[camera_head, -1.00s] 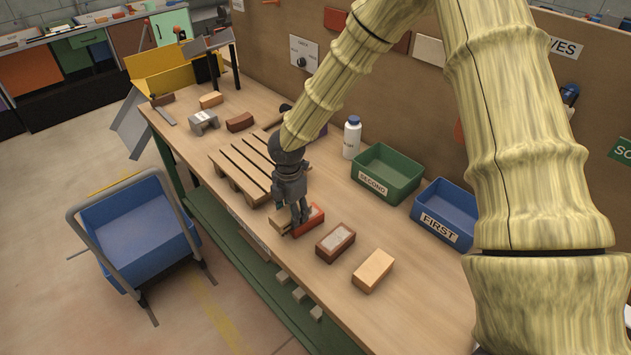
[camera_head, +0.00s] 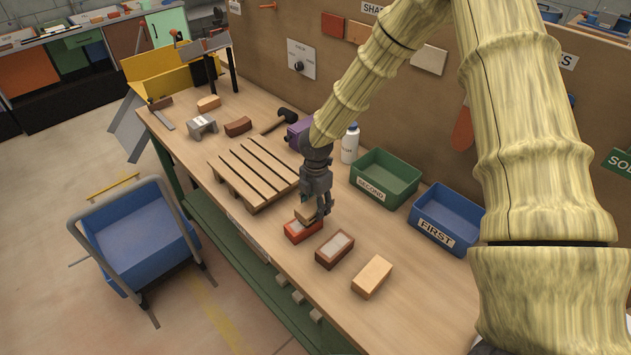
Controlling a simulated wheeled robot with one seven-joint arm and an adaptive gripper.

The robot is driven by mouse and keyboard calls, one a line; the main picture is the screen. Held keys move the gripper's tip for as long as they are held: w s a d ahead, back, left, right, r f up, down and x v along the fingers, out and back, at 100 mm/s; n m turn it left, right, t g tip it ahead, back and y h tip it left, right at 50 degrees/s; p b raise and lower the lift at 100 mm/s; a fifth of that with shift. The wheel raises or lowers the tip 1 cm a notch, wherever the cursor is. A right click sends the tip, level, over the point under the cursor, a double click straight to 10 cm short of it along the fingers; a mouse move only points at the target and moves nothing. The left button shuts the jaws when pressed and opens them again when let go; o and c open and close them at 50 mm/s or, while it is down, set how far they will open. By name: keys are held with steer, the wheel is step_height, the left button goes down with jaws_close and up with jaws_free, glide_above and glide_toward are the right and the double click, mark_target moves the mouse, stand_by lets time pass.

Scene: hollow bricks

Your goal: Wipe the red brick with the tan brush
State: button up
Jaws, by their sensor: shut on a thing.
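The red brick (camera_head: 301,233) lies on the workbench, right of the slatted wooden pallet, with a pale patch showing on its top. My gripper (camera_head: 318,211) is shut on the tan brush (camera_head: 304,212) and points down at the brick's far side. The brush is over the far edge of the red brick; I cannot tell whether it touches the top. The fingers hide part of the brush.
A dark brown brick with a pale top (camera_head: 334,249) and a tan brick (camera_head: 372,276) lie to the right. The slatted pallet (camera_head: 254,174) is to the left. A white bottle (camera_head: 350,144), the green SECOND bin (camera_head: 387,176) and the blue FIRST bin (camera_head: 447,216) stand behind.

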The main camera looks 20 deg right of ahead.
step_height(320, 180, up, 2)
steer(key=shift+w+r+p, duration=0.1)
steer(key=shift+p, duration=0.2)
steer(key=shift+s+a+r+p, duration=0.1)
steer(key=shift+s+r+p, duration=0.1)
steer(key=shift+r+p, duration=0.55)
step_height(320, 180, up, 3)
steer(key=shift+w+p, duration=0.15)
steer(key=shift+p, duration=0.95)
steer(key=shift+r+p, duration=0.45)
steer(key=shift+r, duration=0.2)
steer(key=shift+f, duration=0.1)
